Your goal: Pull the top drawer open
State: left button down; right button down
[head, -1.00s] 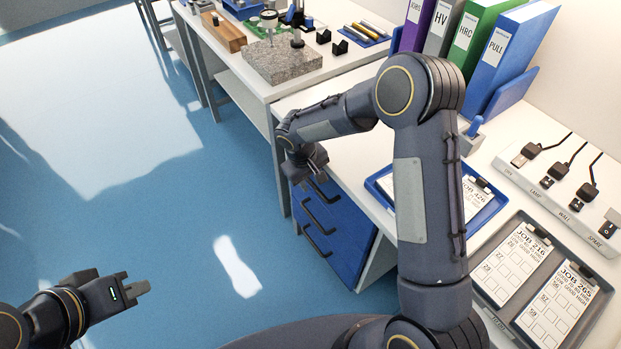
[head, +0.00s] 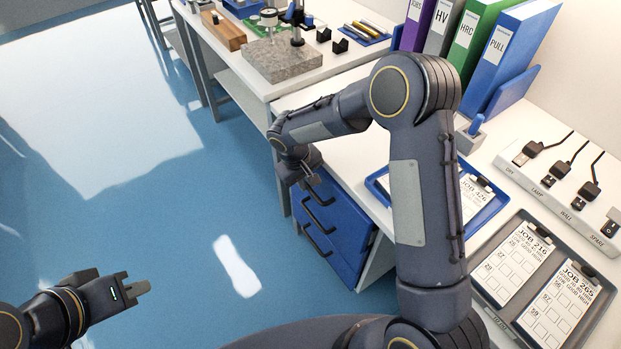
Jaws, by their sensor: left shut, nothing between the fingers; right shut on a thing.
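A blue drawer unit (head: 345,236) stands under the white bench, with dark bar handles on its front. My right gripper (head: 309,182) is at the top drawer's handle, at the unit's upper left, and is shut on it. I cannot tell clearly whether the top drawer stands out from the unit. The lower handles (head: 318,243) show below the gripper. My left gripper (head: 137,290) is shut and empty over the floor at the lower left, far from the drawers.
A blue tray (head: 492,208) with a job sheet and a grey tray (head: 510,226) with two sheets lie on the bench. Binders (head: 508,47) and a switch strip (head: 560,188) stand behind. A granite block (head: 283,63) sits on the far bench. The floor (head: 170,210) before the drawers is clear.

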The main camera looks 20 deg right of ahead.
jog(key=s+a+b, duration=0.1)
jog(key=s+a, duration=0.4)
jog(key=a, duration=0.9)
jog(key=s+a+b, duration=0.2)
jog(key=s+a, duration=0.3)
jog(key=a, duration=0.9)
jog(key=shift+s, duration=0.1)
jog(key=c, duration=1.5)
grip_release()
jog(key=shift+o, duration=0.2)
notch_tip(320, 180, up, 8)
jog(key=a, duration=0.1)
jog(key=shift+s+a+f, duration=0.15)
jog(key=shift+s, duration=0.1)
